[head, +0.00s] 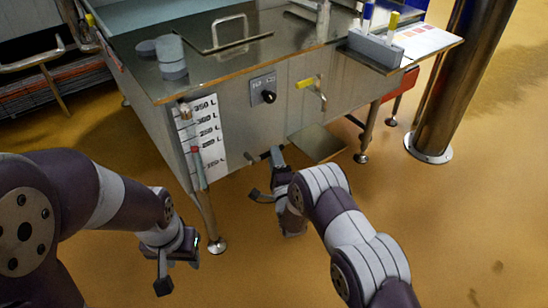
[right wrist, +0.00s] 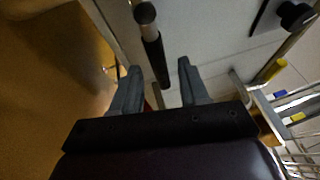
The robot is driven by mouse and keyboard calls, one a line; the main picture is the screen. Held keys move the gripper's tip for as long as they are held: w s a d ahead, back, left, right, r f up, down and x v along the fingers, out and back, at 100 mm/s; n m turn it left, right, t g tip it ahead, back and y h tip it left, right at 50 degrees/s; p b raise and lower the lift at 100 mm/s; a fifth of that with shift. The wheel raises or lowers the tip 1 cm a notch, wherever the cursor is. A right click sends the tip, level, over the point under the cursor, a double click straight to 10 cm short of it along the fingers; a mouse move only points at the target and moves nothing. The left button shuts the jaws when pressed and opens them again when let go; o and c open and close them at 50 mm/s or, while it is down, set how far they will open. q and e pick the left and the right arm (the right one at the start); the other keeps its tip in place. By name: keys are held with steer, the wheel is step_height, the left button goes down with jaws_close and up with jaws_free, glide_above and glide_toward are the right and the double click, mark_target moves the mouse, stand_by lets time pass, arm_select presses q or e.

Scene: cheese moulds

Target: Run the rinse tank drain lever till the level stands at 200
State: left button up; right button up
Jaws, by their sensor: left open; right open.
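The steel rinse tank (head: 240,120) stands ahead with a white litre scale (head: 213,152) on its front left. A slim upright tube (head: 203,172) beside the scale has a red mark near the fourth label down, small and hard to read. A yellow-handled lever (head: 306,82) is on the tank front; I cannot tell whether it is the drain lever. My right gripper (head: 267,178) is open below the tank front. In the right wrist view a dark rod (right wrist: 154,55) shows beyond and between its open fingers (right wrist: 160,85), apparently untouched. My left gripper (head: 177,271) is open and empty, low at left.
A black knob (head: 268,97) is on the tank front. A small plate (head: 316,143) juts out below it. Grey canisters (head: 172,57) stand on the lid. A shelf at right holds a grey rack (head: 374,48). A steel column (head: 450,90) stands at right; the front floor is clear.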

steer(key=shift+b+x, duration=0.3)
steer(key=shift+x, duration=0.95)
steer(key=shift+w+a, duration=0.1)
steer(key=shift+w, duration=0.15)
jaws_close()
steer(key=shift+r, duration=0.1)
steer(key=shift+s+r+n+t+y, duration=0.1)
steer(key=shift+r+n+t+y, duration=0.25)
steer(key=shift+n, duration=0.5)
steer(key=shift+r+n+t+y, duration=0.15)
steer(key=shift+r+n+y, duration=0.3)
steer(key=shift+n, duration=0.4)
steer(key=shift+s+a+r+n+y+b, duration=0.2)
steer(key=shift+r+n+y, duration=0.25)
steer(key=shift+n, duration=0.6)
steer(key=shift+s+a+r+n+y+b, duration=0.15)
steer(key=shift+r+n+y, duration=0.35)
steer(key=shift+n, duration=0.55)
steer(key=shift+w+y, duration=0.1)
steer(key=shift+y, duration=0.15)
